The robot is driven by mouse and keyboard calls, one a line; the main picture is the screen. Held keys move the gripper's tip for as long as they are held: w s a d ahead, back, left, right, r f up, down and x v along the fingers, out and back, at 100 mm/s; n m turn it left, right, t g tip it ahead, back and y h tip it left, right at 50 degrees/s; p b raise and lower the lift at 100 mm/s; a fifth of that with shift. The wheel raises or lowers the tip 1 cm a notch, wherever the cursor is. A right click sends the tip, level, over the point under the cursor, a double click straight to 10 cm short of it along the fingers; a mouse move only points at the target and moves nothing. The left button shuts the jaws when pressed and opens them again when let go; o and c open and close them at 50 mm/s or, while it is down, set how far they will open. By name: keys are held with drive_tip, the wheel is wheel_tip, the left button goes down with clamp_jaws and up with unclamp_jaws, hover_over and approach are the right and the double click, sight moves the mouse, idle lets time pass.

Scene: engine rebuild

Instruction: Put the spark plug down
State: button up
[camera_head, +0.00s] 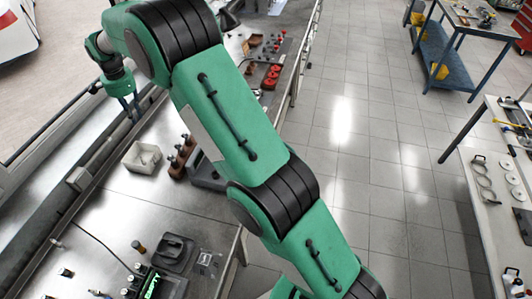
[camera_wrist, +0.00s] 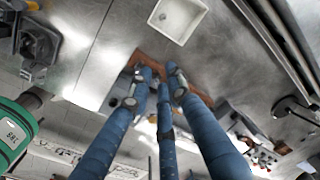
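My gripper (camera_head: 131,108) hangs fingers-down at the upper left of the head view, over the metal bench and beyond the white bin. In the wrist view its long blue fingers (camera_wrist: 160,78) come close together towards their tips. No spark plug shows clearly between them, and the tips hide whatever is there, so I cannot tell whether they hold one. A brown block (camera_head: 177,171) with several dark upright pieces stands on the bench, right of the bin. Part of a brown-orange block (camera_wrist: 150,58) shows behind the fingers in the wrist view.
A white square bin (camera_head: 131,163) stands on the bench and also shows in the wrist view (camera_wrist: 166,36). Red parts (camera_head: 271,76) lie farther along. A dark fixture (camera_head: 174,252) and small parts occupy the near bench. Bare metal lies between the bin and the fixture.

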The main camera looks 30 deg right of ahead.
drive_tip(key=s+d+r+n+t, duration=0.1)
drive_tip(key=s+d+r+n, duration=0.1)
drive_tip(key=s+d+r, duration=0.45)
drive_tip(key=s+d+r+n+t, duration=0.15)
drive_tip(key=s+d+r, duration=0.25)
drive_tip(key=s+r, duration=0.55)
drive_tip(key=s+d+r+n, duration=0.2)
drive_tip(key=s+d+r, duration=0.3)
drive_tip(key=s+r, duration=0.25)
drive_tip(key=s+d+f+n, duration=0.1)
drive_tip(key=s+d+n, duration=0.1)
drive_tip(key=s, duration=0.9)
drive_tip(key=s+d+f+n+t, duration=0.1)
drive_tip(key=s+d, duration=0.3)
drive_tip(key=s, duration=0.7)
drive_tip(key=s+d+f+n+t, duration=0.1)
drive_tip(key=s+d+n, duration=0.2)
drive_tip(key=s, duration=0.8)
drive_tip(key=shift+d+f, duration=0.2)
drive_tip(key=shift+f, duration=0.05)
wheel_tip(320, 180, down, 14)
drive_tip(key=b, duration=1.4)
drive_tip(key=shift+f+b, duration=0.25)
drive_tip(key=shift+b, duration=0.05)
